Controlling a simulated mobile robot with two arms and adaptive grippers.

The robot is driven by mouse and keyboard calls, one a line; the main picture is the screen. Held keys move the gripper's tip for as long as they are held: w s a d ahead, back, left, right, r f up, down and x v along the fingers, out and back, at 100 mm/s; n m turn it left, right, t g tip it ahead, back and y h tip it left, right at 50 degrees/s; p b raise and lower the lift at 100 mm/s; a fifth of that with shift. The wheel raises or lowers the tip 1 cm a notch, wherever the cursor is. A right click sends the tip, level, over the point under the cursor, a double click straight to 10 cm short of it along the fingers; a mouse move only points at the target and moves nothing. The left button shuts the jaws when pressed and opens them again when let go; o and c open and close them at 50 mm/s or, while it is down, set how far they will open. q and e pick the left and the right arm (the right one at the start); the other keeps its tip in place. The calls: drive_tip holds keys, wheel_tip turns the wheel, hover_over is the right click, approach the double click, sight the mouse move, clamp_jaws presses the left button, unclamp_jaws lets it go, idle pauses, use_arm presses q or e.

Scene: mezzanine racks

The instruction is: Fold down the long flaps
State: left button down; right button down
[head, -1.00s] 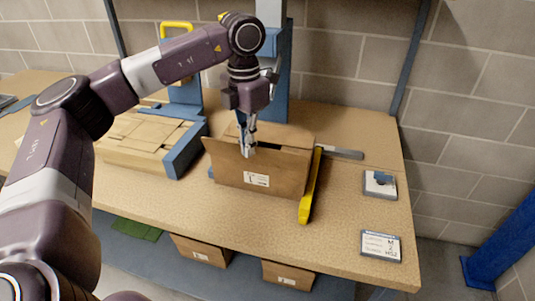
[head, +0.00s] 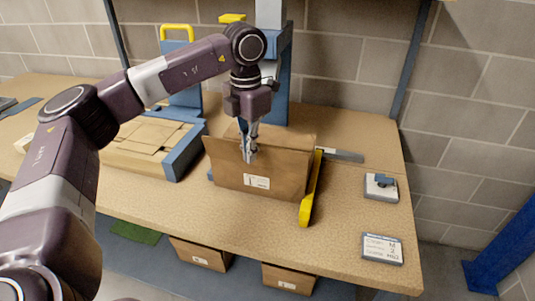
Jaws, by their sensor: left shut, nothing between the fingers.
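A cardboard box (head: 285,183) with a white label stands on the wooden workbench. Its near long flap (head: 225,158) stands up and leans outward at the left end. The far part of the box top (head: 296,141) shows behind it, and the inside is largely hidden. My left gripper (head: 249,158) is shut and empty, pointing down at the upper edge of the near flap. I cannot tell whether the fingertips touch the flap. My right gripper is not in view.
A yellow bar (head: 311,190) stands close along the box's right side. A blue-edged tray with flat cardboard (head: 140,140) lies to the left. A small grey device (head: 381,187) and a label card (head: 382,248) lie at right. Boxes (head: 200,254) sit below the bench.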

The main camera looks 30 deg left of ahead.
use_arm(q)
drive_tip(key=w+a+p, duration=0.1)
drive_tip(key=w+p, duration=0.2)
drive_tip(key=w, duration=0.4)
drive_tip(key=shift+a, duration=0.3)
idle(0.3)
wheel_tip(320, 180, up, 7)
drive_tip(key=p, duration=0.6)
idle(0.4)
drive_tip(key=shift+s, duration=0.1)
